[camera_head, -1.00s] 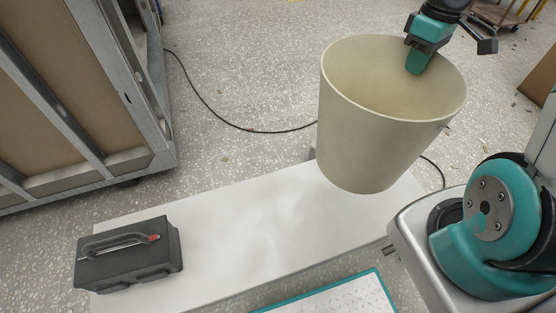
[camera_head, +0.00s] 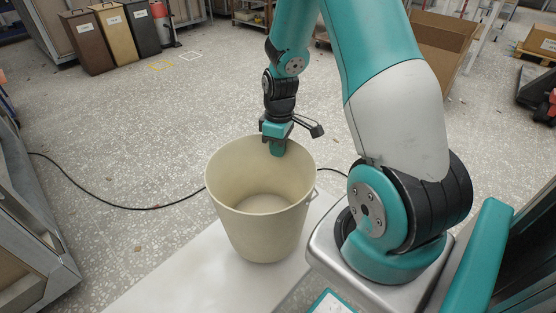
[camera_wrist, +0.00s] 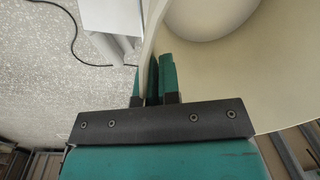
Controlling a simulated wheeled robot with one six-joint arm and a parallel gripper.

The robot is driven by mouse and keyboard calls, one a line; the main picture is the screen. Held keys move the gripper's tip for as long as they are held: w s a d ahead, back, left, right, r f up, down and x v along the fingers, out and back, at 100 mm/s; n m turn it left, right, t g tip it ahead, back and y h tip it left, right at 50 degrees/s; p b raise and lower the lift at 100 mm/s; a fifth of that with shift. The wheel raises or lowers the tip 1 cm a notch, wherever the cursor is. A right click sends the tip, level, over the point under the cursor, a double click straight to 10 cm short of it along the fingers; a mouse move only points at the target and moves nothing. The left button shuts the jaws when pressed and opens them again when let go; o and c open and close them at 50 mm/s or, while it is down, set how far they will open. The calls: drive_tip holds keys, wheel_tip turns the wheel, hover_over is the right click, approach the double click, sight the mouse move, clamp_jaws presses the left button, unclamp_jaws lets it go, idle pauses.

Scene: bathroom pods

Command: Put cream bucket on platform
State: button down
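The cream bucket (camera_head: 262,228) is upright and empty, over the right end of the long white platform (camera_head: 180,278). I cannot tell whether its base touches the platform or is just above it. My gripper (camera_head: 276,146) points down at the bucket's far rim, with one finger inside it. In the wrist view the bucket wall (camera_wrist: 240,80) runs up between the fingers of my gripper (camera_wrist: 152,78), which are closed on it. The bucket's round bottom shows at the top of that view, and part of the white platform (camera_wrist: 112,15) shows beside it.
A black cable (camera_head: 110,205) lies on the speckled floor behind the platform. A grey metal frame (camera_head: 35,225) stands at the left. Several coloured bins (camera_head: 120,35) stand far back. A cardboard box (camera_head: 440,40) is at the back right. The floor between is open.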

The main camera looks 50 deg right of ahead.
sight(278, 159)
drive_tip(key=shift+f, duration=1.9)
drive_tip(key=shift+f+b, duration=0.15)
drive_tip(key=shift+b, duration=0.15)
drive_tip(key=c, duration=1.3)
unclamp_jaws()
drive_tip(key=shift+c, duration=0.2)
